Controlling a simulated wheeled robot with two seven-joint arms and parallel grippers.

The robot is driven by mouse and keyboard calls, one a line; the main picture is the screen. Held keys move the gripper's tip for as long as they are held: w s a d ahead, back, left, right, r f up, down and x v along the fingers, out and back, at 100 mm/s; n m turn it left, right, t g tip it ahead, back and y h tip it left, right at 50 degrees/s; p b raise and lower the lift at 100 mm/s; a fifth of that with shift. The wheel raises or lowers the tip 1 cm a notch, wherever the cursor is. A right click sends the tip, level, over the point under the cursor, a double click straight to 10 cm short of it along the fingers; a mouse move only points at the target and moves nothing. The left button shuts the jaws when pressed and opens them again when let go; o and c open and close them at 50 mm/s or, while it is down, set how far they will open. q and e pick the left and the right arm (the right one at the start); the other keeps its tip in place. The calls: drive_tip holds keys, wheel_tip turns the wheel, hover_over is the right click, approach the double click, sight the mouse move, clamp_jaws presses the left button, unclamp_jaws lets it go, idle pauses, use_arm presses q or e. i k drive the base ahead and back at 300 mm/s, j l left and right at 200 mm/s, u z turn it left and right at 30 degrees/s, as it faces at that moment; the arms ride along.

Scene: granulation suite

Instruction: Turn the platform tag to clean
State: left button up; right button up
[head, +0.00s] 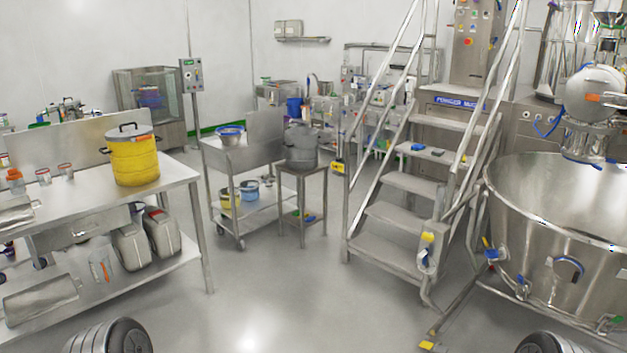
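The metal step platform (400,215), with steps and handrails, stands right of centre. A small yellow tag-like piece (428,237) is at the lower end of its right rail, with a white and blue piece just below it. Another small yellow piece (338,167) shows by the left rail. I cannot tell which of these is the platform tag, and no writing on either can be read. Neither of my grippers is in view.
A steel table (175,182) with a yellow pot (134,160) stands at left. A wheeled cart (245,155) and a stool with a grey pot (301,148) stand mid-room. A large steel bowl (560,230) is at right. The floor (270,300) in front is clear.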

sight(338, 167)
drive_tip(key=i+j+u, duration=0.2)
drive_tip(key=i, duration=0.6)
drive_tip(key=i+u, duration=0.2)
drive_tip(key=i, duration=0.55)
drive_tip(key=i+u, duration=0.15)
drive_tip(key=i, duration=0.65)
drive_tip(key=i+l+u, duration=0.2)
drive_tip(key=i, duration=0.55)
drive_tip(key=i+j+z, duration=0.2)
drive_tip(key=i, duration=0.4)
drive_tip(key=i+z, duration=0.25)
drive_tip(key=i, duration=0.3)
drive_tip(key=i+j+z, duration=0.2)
drive_tip(key=i+j, duration=0.15)
drive_tip(key=i, duration=0.2)
drive_tip(key=i+j+z, duration=0.25)
drive_tip(key=i+j, duration=0.15)
drive_tip(key=i, duration=0.1)
